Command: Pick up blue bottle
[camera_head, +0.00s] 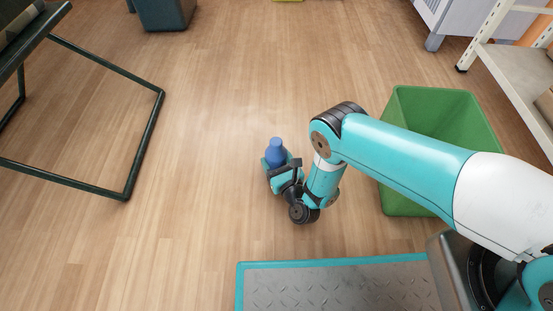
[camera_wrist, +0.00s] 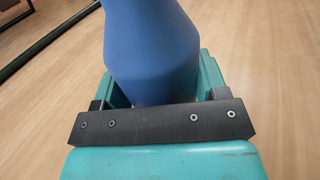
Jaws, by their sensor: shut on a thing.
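The blue bottle (camera_head: 276,151) is in the middle of the head view, above or on the wooden floor. Its upper part narrows to a neck. My gripper (camera_head: 278,164) is shut on the bottle's lower part, with teal fingers on both sides of it. In the wrist view the bottle (camera_wrist: 152,50) fills the space between the fingers (camera_wrist: 155,92) and leans slightly to the left. The bottle's base is hidden by my gripper, so I cannot tell if it touches the floor.
A green crate (camera_head: 400,200) stands on the floor to the right, partly behind my arm. A dark metal frame (camera_head: 145,140) stands at the left. White shelving (camera_head: 490,50) is at the upper right. The wooden floor (camera_head: 220,90) around the bottle is clear.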

